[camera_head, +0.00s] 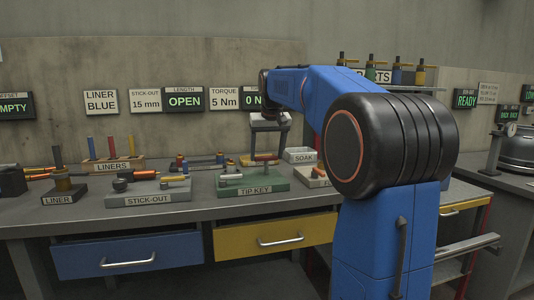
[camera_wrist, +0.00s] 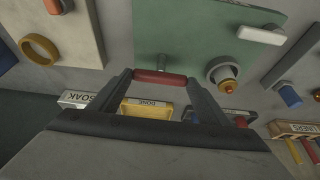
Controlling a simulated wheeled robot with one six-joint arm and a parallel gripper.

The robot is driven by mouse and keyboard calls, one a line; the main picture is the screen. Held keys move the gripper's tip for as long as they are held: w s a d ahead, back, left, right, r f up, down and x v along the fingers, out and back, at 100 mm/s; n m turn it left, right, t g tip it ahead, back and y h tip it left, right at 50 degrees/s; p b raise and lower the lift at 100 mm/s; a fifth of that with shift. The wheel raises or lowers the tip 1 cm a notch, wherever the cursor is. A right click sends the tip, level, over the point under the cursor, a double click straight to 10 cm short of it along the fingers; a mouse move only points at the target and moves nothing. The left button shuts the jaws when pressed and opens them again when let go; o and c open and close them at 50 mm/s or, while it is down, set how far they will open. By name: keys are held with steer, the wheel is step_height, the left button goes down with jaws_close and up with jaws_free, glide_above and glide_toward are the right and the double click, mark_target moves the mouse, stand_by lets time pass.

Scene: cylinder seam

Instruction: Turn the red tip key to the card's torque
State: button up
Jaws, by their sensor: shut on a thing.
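The red tip key (camera_wrist: 160,77) is a short red bar on the green TIP KEY block (camera_wrist: 180,25). In the head view the red key (camera_head: 265,157) shows above the green block (camera_head: 235,189), whose front bears the label TIP KEY. My gripper (camera_wrist: 160,82) is shut on the red key, with one finger at each end of the bar. In the head view my gripper (camera_head: 267,160) reaches down over the block. The torque card (camera_head: 224,97) reads 5 Nm. The dark display (camera_head: 253,99) beside it shows 0 N, its right part hidden by my arm.
The STICK-OUT block (camera_head: 147,192) stands left of the green block, and the SOAK tray (camera_head: 301,155) is behind to the right. A LINERS rack (camera_head: 112,163) is at the back left. In the wrist view a yellow DONE tray (camera_wrist: 150,106) lies beyond the fingers.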

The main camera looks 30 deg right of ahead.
steer(key=m+h, duration=0.1)
steer(key=m, duration=0.1)
steer(key=m+g, duration=0.1)
steer(key=m, duration=0.2)
steer(key=shift+w+a+h, duration=0.1)
steer(key=shift+a+h, duration=0.1)
steer(key=shift+h, duration=0.2)
steer(key=o, duration=1.1)
steer(key=shift+c, duration=0.2)
steer(key=shift+r, duration=0.1)
steer(key=v, duration=1.7)
steer(key=shift+r, duration=0.1)
